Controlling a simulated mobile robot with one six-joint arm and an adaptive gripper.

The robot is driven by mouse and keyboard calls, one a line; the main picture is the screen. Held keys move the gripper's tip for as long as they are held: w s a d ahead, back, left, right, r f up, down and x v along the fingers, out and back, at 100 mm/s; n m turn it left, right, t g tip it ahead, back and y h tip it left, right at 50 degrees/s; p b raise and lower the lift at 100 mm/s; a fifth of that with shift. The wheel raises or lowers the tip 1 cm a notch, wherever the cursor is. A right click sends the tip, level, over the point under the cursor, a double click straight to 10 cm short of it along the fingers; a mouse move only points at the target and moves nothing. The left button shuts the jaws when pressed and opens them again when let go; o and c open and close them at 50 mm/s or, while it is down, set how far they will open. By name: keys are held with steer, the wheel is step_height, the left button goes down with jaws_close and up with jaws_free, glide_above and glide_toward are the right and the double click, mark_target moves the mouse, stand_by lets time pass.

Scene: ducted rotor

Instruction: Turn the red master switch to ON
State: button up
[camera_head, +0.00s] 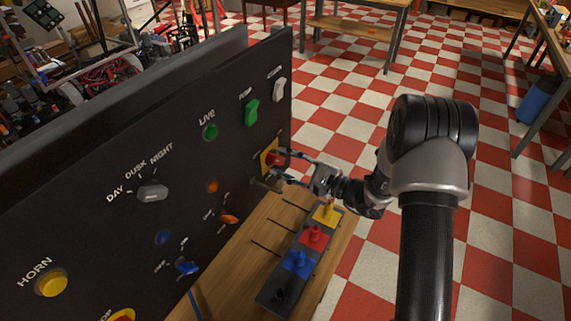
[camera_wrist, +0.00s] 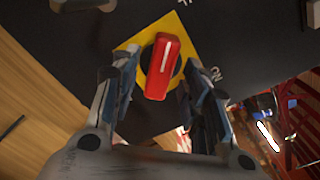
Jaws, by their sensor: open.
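The red master switch (camera_wrist: 163,66) is a red rotary handle with a white line, on a yellow diamond plate (camera_wrist: 149,86) on the black panel. In the wrist view it stands nearly upright, its top tilted slightly right. My gripper (camera_wrist: 166,82) is open, with one finger on each side of the red handle; I cannot tell whether either finger touches it. In the head view the red switch (camera_head: 275,159) is at the panel's right end, partly hidden by my gripper (camera_head: 281,163).
The black panel (camera_head: 95,170) also carries a horn button (camera_head: 51,283), a day/dusk/night knob (camera_head: 152,191), a green live lamp (camera_head: 210,131) and rocker switches. Below my gripper, a block with coloured levers (camera_head: 297,264) stands on the wooden bench (camera_head: 233,254). The checkered floor right of it is open.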

steer(key=shift+c, duration=0.4)
jaws_close()
